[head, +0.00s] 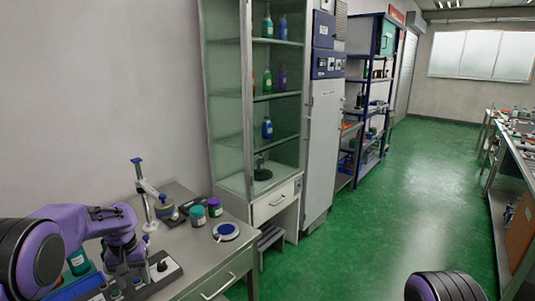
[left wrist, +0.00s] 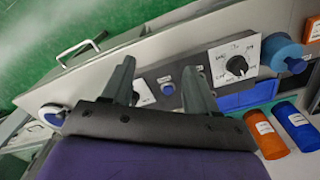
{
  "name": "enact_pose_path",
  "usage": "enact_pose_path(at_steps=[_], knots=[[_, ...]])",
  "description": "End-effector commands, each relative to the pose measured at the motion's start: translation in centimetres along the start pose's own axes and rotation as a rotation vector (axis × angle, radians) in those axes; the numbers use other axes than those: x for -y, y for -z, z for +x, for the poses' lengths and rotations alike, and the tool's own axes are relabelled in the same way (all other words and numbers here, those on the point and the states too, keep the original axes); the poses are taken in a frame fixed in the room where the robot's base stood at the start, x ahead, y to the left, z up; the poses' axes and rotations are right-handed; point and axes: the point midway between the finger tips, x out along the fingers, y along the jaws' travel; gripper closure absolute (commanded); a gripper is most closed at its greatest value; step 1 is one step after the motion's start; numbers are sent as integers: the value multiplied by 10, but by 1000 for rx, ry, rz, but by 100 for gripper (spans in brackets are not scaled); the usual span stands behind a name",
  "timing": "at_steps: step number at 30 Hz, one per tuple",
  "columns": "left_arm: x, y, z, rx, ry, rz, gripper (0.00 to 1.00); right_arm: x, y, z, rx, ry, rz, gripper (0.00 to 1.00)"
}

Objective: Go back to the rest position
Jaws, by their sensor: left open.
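My left gripper (head: 128,284) hangs over the near left of the grey bench, beside a control box with a dark dial (head: 160,267). In the left wrist view its two grey fingers (left wrist: 158,82) stand apart with nothing between them. Behind them in that view lies a panel with a white dial plate (left wrist: 236,64) and a blue button. I cannot tell if the fingers touch the panel. My right gripper is out of view; only a dark rounded part of my right arm shows at the bottom right of the head view.
On the bench (head: 190,262) stand a post device (head: 146,195), a purple-lidded jar (head: 214,207), a green jar (head: 197,216) and a blue-centred dish (head: 226,231). A blue tray (head: 75,289) lies near my left arm. A glass cabinet (head: 228,110) stands behind.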

Motion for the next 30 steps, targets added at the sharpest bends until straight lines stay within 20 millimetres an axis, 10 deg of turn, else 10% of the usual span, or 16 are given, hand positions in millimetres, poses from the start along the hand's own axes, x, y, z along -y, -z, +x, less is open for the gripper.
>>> enact_pose_path(at_steps=[17,24,30], knots=[[-11,-69,156,-70,-9,-122,41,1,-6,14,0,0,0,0],[0,-188,267,-162,37,-206,41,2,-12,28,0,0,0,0],[26,-321,298,-282,102,-257,41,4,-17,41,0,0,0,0]])
